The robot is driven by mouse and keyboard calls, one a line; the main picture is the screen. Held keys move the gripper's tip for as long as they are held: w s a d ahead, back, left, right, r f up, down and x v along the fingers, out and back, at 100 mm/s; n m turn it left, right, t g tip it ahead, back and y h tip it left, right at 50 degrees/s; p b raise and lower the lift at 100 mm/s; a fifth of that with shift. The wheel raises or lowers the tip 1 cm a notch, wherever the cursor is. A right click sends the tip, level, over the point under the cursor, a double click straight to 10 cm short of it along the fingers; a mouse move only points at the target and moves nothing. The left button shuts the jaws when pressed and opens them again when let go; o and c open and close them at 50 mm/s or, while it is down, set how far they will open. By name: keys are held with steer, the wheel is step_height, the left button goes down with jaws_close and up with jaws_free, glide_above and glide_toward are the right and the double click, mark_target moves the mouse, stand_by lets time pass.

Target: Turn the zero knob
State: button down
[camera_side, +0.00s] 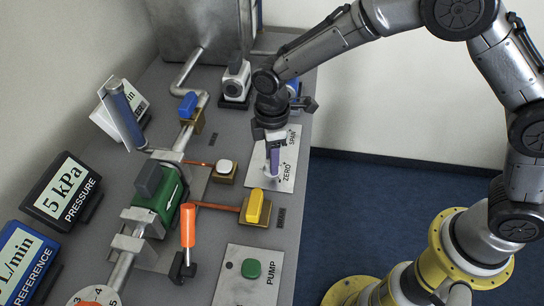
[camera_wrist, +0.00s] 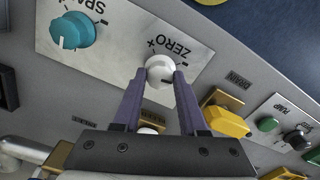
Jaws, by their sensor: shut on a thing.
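The zero knob (camera_wrist: 159,70) is a white round knob with a dark pointer mark, on a pale panel (camera_wrist: 120,45) labelled ZERO and SPAN. My gripper (camera_wrist: 160,76) has its two purple fingers on either side of the white knob, shut on it. In the side view my gripper (camera_side: 273,172) reaches down to the panel (camera_side: 286,150) beside the word ZERO, and its fingers hide most of the knob there. The teal span knob (camera_wrist: 72,31) sits apart on the same panel, to the left in the wrist view.
A yellow valve handle (camera_side: 255,207) stands near the panel. A PUMP panel (camera_side: 247,280) with a green button (camera_side: 251,268) is in front. A white-topped valve (camera_side: 225,167) and an orange handle (camera_side: 188,225) are to the left. A blue valve handle (camera_side: 188,104) is further back.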

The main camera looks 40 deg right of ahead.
steer(key=shift+c, duration=2.2)
jaws_free()
steer(key=shift+r, duration=0.15)
step_height(320, 180, up, 14)
steer(key=shift+f, duration=0.2)
